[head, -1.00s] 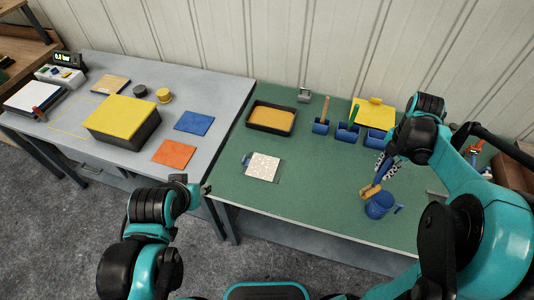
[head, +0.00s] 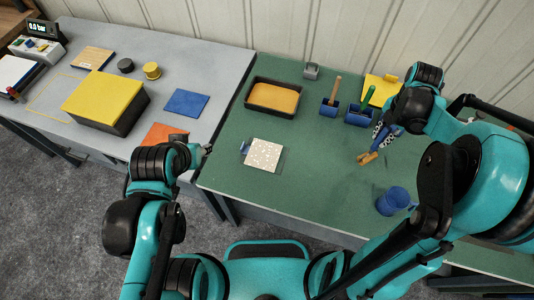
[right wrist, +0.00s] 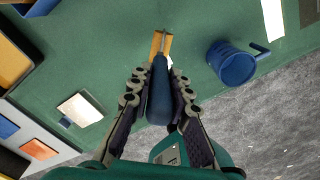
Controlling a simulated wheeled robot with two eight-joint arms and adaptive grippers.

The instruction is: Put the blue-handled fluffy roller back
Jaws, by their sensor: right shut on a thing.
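My right gripper (head: 384,132) is shut on the blue handle of the fluffy roller (right wrist: 160,90). The roller's orange-yellow head (head: 368,158) points away from the fingers and also shows in the right wrist view (right wrist: 161,43). It appears held above the green table, apart from the blue mug (head: 392,201). Blue holders stand at the back: one with a wooden-handled tool (head: 329,109), one with a green-handled tool (head: 358,117). My right arm hides the area right of these. My left gripper (head: 206,150) is near the green table's left edge; its fingers are unclear.
The green table (head: 310,190) is clear in the middle. A black tray of orange material (head: 272,97), a speckled white square (head: 263,155) and a yellow piece (head: 380,88) are on it. The grey table (head: 215,65) at left bears a yellow-topped box (head: 105,102).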

